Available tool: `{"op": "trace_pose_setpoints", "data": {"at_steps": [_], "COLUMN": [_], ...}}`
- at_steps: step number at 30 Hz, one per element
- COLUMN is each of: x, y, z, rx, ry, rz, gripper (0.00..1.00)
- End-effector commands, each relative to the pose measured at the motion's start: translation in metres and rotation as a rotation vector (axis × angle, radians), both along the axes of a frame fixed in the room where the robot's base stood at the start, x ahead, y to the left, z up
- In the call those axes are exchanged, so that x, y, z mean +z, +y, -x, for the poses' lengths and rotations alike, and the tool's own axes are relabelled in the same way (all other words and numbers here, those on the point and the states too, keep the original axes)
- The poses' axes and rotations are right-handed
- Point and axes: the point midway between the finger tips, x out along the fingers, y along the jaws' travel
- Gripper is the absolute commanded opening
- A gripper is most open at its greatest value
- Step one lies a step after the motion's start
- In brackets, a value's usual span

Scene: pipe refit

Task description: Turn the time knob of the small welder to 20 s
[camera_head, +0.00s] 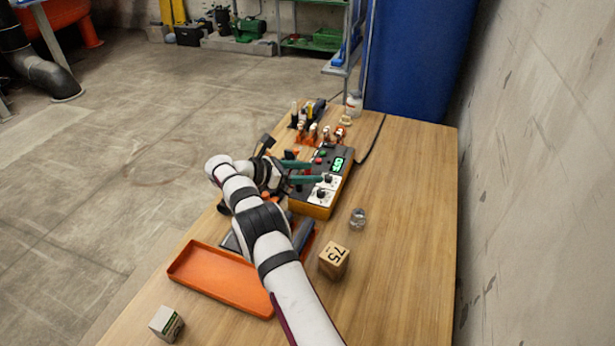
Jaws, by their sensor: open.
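The small welder (313,208) is a yellow-orange box with a dark top on the table. Its green display (338,164) is lit, but the reading is too small to be sure of. Two dark knobs sit on white dials on its top: one nearer the display (328,179) and one nearer the front (321,193). I cannot tell from the labels which is the time knob. My gripper (314,172) is open, with its two green fingers reaching from the left over the welder. The lower finger ends close to the knob nearer the display; I cannot tell if it touches.
A wooden block marked 75 (334,261) and a small metal-looking piece (358,218) stand right of my arm. An orange tool rack (309,138) stands behind the welder. The table's right side is clear.

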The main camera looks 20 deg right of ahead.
Motion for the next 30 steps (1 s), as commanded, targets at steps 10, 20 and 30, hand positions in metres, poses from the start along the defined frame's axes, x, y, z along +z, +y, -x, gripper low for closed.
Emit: {"op": "trace_pose_setpoints", "data": {"at_steps": [10, 20, 30], "x": [-0.01, 0.07, -0.001], "y": [-0.051, -0.057, -0.05], "z": [0.065, 0.064, 0.034], "rx": [-0.521, -1.11, -1.123], "ry": [-0.374, -1.028, -1.037], "rz": [-0.687, -1.317, -1.332], "gripper": [0.61, 0.61, 0.61]}}
